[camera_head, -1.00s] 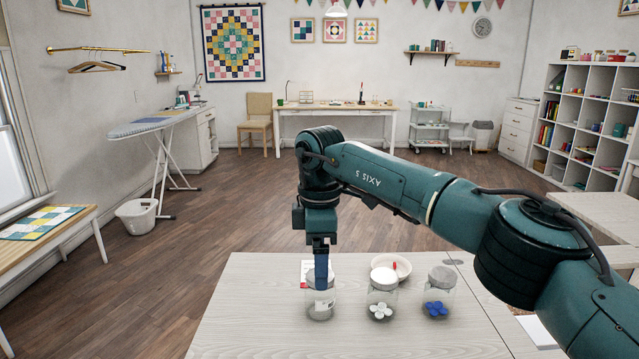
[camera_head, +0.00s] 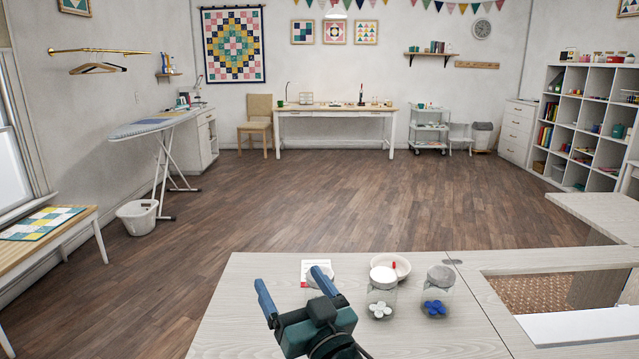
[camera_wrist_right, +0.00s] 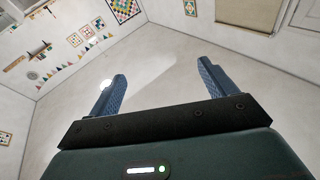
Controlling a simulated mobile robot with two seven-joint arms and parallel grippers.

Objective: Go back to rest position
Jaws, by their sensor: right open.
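My right gripper (camera_head: 293,283) is low in the head view, over the near part of the pale cabinet top (camera_head: 235,310). Its two blue fingers point up and away and stand apart, with nothing between them. In the right wrist view the open fingers (camera_wrist_right: 160,92) show against a wall, also empty. The gripper partly covers the leftmost jar (camera_head: 317,292). My left gripper does not show.
A jar with white buttons (camera_head: 381,292), a jar with blue ones (camera_head: 438,292) and a white bowl with a red item (camera_head: 403,266) stand on the top. A rectangular opening (camera_head: 535,291) lies to the right. Open floor lies beyond.

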